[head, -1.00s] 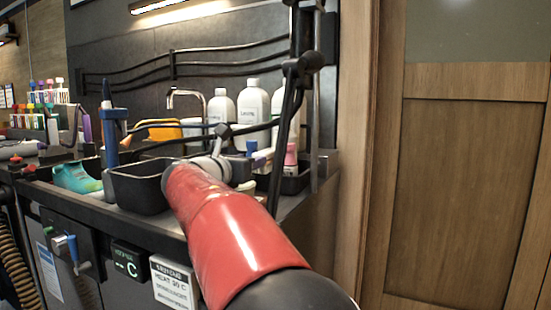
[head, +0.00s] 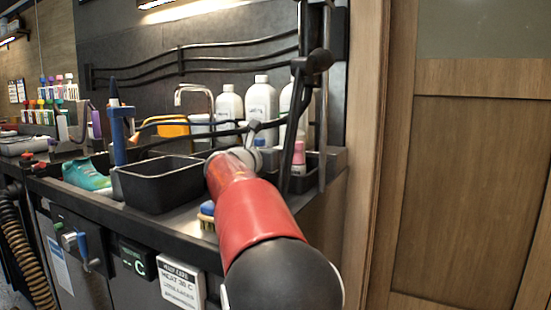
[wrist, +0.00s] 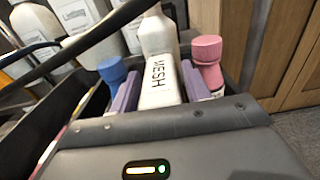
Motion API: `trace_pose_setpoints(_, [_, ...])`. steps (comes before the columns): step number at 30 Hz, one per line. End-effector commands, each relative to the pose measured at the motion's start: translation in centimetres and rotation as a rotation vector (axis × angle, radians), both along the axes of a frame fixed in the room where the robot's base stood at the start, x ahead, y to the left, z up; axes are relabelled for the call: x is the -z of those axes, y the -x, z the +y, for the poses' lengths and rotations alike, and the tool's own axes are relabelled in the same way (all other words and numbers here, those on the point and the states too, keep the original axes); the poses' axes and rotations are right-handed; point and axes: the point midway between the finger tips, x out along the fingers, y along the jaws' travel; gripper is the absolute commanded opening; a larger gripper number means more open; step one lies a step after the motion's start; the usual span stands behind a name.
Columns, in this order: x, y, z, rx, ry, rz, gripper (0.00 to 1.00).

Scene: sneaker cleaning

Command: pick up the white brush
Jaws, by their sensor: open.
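A white block-like handle marked MESH, which looks like the white brush (wrist: 158,85), stands in the middle of the wrist view. My gripper (wrist: 160,73) has its two purple fingers apart, one on each side of this handle. Whether the fingers touch it I cannot tell. The brush's lower part and any bristles are hidden behind the dark gripper body. In the head view my red arm reaches to the bin at the right end of the counter, and the fingers cannot be made out there.
A blue-capped bottle (wrist: 112,72) and a pink-capped bottle (wrist: 207,52) stand close on either side. White bottles (head: 262,103) are behind. A dark tray (head: 150,190) lies left of my arm, and a blue brush (head: 207,210) lies at the counter's front. A black rail crosses above.

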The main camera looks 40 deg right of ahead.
Motion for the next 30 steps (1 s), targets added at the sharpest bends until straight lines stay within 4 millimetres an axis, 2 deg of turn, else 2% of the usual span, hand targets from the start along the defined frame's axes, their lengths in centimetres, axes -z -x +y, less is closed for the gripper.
trace_pose_setpoints(2, [0.0,0.0,0.0,0.000,0.000,0.000,0.47])
trace_pose_setpoints(11, [0.0,0.0,0.1,0.000,0.000,0.000,0.09])
trace_pose_setpoints(18, [-0.1,0.0,0.1,0.000,0.000,0.000,0.08])
trace_pose_setpoints(23, [-0.9,0.2,0.5,-0.001,0.000,-0.002,0.08])
trace_pose_setpoints(30, [-4.7,0.1,0.5,0.000,0.001,-0.004,0.08])
